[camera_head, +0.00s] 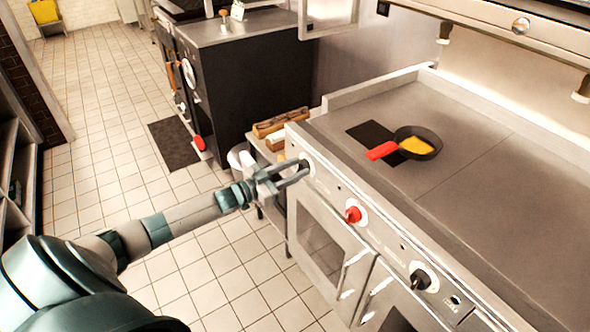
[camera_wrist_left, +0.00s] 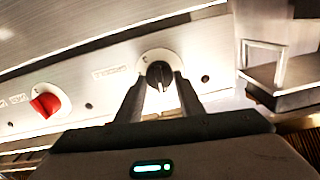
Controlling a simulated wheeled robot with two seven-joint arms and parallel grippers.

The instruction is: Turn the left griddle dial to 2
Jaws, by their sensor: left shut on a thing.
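The griddle (camera_head: 440,190) has a front panel with dials. My left gripper (camera_head: 300,170) is at the panel's left end, on the left griddle dial (camera_wrist_left: 159,75). In the left wrist view this dial is black on a white round plate, and the two fingers (camera_wrist_left: 160,92) of my gripper stand on either side of it, shut on it. In the head view the fingers partly hide this dial. The dial's number marks are too small to read. My right gripper is in neither view.
A red dial (camera_head: 353,214) and another black dial (camera_head: 420,279) sit further along the panel. A pan (camera_head: 428,136) with yellow food and a red handle rests on the griddle top. Oven doors with handles (camera_head: 357,258) lie below the panel. The tiled floor at left is mostly clear.

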